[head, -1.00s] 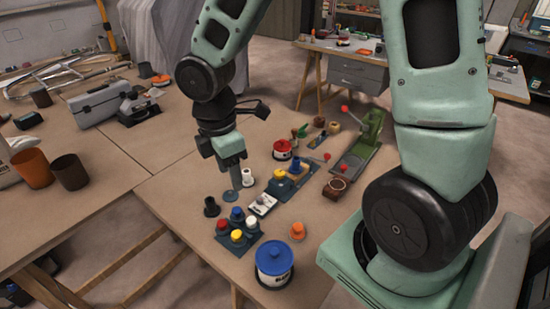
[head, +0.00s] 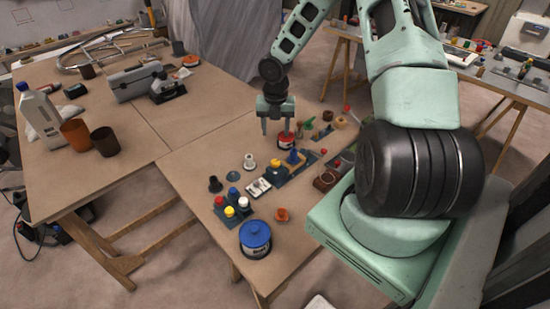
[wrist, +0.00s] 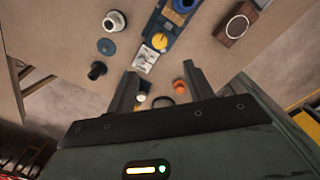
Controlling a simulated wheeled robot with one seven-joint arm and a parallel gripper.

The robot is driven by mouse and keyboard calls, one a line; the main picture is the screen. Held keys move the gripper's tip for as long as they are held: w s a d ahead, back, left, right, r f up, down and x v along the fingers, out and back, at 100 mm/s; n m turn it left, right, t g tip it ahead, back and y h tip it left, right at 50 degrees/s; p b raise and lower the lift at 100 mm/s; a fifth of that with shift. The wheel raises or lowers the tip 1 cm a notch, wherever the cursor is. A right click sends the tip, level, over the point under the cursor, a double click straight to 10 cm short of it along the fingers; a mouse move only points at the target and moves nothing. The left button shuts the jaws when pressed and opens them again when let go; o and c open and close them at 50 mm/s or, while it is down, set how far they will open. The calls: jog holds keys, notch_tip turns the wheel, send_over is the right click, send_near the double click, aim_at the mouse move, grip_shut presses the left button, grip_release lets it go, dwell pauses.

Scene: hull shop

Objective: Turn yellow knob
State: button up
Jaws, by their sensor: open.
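A yellow knob (head: 276,165) sits on a dark blue base (head: 283,181) on the wooden bench, just in front of a blue part. In the wrist view, the yellow knob (wrist: 160,41) lies ahead of the fingers, beside a small white plate. My gripper (head: 276,126) is open and empty, with its fingers pointing down. It hangs above the bench, behind the yellow knob and near a red-and-white tin (head: 286,142), and is apart from the knob. Its two fingers (wrist: 162,80) also show spread in the wrist view.
A board with red, blue, white and yellow caps (head: 231,207) stands nearer, beside a blue-lidded tin (head: 255,238) and an orange piece (head: 282,214). A black spool (head: 215,184) and a white spool (head: 249,161) stand left. The bench's left middle is mostly clear.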

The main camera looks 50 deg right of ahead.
aim_at(275, 162)
notch_tip(275, 162, down, 14)
jog(key=shift+r+p, duration=0.1)
jog(key=shift+p, duration=0.8)
jog(key=c, duration=1)
